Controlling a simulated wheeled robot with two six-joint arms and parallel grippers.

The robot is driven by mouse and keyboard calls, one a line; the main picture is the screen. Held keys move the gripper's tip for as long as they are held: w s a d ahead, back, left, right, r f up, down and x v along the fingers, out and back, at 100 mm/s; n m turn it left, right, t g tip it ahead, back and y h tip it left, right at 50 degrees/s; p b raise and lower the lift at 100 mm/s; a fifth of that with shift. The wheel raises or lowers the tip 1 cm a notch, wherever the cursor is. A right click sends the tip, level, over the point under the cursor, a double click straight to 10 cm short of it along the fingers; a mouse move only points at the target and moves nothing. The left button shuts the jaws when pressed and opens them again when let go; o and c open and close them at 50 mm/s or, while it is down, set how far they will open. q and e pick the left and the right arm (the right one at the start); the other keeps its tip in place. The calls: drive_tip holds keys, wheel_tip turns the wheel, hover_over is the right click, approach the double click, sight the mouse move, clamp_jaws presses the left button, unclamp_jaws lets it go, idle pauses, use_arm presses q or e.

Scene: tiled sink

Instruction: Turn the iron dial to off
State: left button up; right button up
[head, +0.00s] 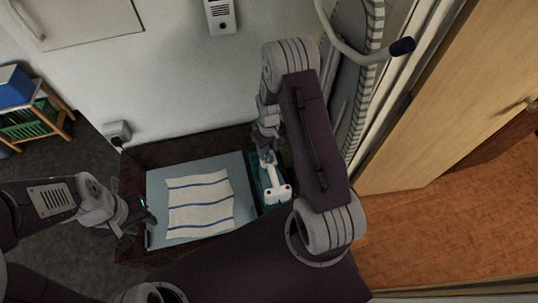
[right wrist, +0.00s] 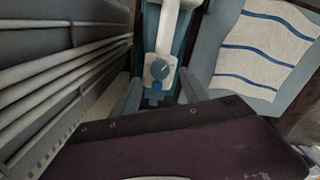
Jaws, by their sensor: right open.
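The iron (head: 279,193) is white and teal and lies at the right end of the ironing board, partly hidden by my right arm in the head view. Its round blue dial (right wrist: 160,69) shows in the right wrist view on the white body. My right gripper (right wrist: 161,92) is open, its two grey fingers pointing toward the iron on either side of the dial's end. I cannot tell whether they touch it. In the head view my right gripper (head: 267,154) is at the iron. My left gripper (head: 138,217) is at the board's left edge, its opening unclear.
A cream cloth with blue stripes (head: 199,203) lies on the pale blue ironing board (head: 158,186). A drying rack (right wrist: 60,75) stands close on the left in the right wrist view. A wall socket (head: 118,131) and a wooden door (head: 455,95) are around. The orange floor at right is clear.

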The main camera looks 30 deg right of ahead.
sight(268, 157)
wheel_tip(268, 157, up, 5)
drive_tip(key=shift+r+b, duration=0.2)
drive_tip(key=shift+b, duration=0.15)
drive_tip(key=a+r+n+t+b, duration=0.1)
drive_tip(key=a+r+t+b, duration=0.15)
drive_tip(key=a+r, duration=0.3)
drive_tip(key=s+a+m+g, duration=0.1)
drive_tip(key=s+a+m, duration=0.1)
drive_tip(key=s, duration=1.1)
drive_tip(key=shift+a+r+m+b, duration=0.2)
drive_tip(key=shift+m+b, duration=0.25)
drive_tip(key=shift+m, duration=0.15)
drive_tip(key=shift+s, duration=0.15)
